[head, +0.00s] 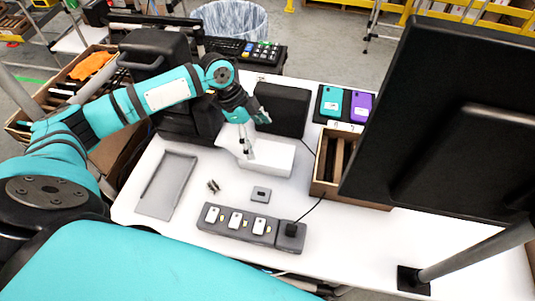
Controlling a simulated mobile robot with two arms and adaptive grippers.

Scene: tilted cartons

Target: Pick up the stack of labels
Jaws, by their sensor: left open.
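My left gripper (247,152) reaches in from the upper left and points down, open, at a white block-like holder or stack (268,160) on the white table. Its fingertips overlap the left part of this white thing in the picture; I cannot tell whether they touch it. I cannot tell for sure whether the white thing is the stack of labels or a holder for it, as no separate sheets show. My right gripper is not in view.
A large monitor (440,80) covers the right side.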

